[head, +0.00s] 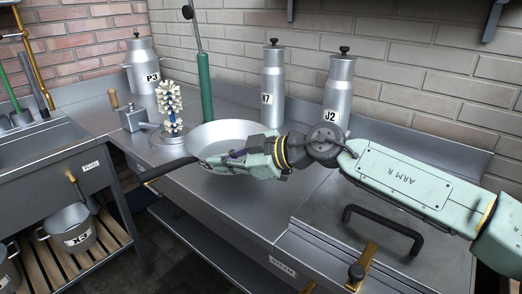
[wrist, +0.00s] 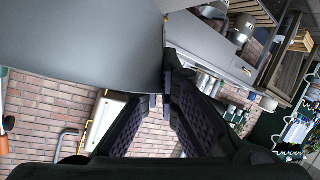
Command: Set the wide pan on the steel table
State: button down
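The wide pan (head: 222,131) is a shallow grey pan with a long black handle (head: 168,169) pointing to the lower left. It appears upright over the steel table (head: 232,212); I cannot tell whether it touches the surface. My gripper (head: 207,162) is at the pan's near side, by the root of the handle, and covers part of the rim. In the wrist view a large smooth grey surface, apparently the pan (wrist: 80,40), fills the upper left. The fingers (wrist: 165,85) converge at its edge and look shut on it. The left fingertip is partly hidden.
Churns N7 (head: 272,90), J2 (head: 339,95) and P3 (head: 141,65) and a green post (head: 206,88) stand behind. A black handle (head: 385,225) rises at the right.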

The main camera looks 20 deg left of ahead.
jog(key=w+d+p, duration=0.1)
jog(key=w, duration=0.3)
jog(key=w+d+p, duration=0.1)
jog(key=w, duration=0.3)
jog(key=w+d+f+p, duration=0.1)
jog(key=w, duration=0.3)
jog(key=shift+w+d, duration=0.15)
jog(key=shift+w, duration=0.35)
notch_tip(320, 180, down, 4)
jog(key=shift+r+p, duration=0.25)
jog(key=shift+p, duration=0.55)
jog(key=shift+f, duration=0.1)
jog(key=c, duration=2.3)
grip_release()
jog(key=shift+f, duration=0.1)
jog(key=o, duration=0.5)
jog(key=b+v, duration=0.2)
jog(key=v, duration=1)
jog(key=shift+b, duration=0.4)
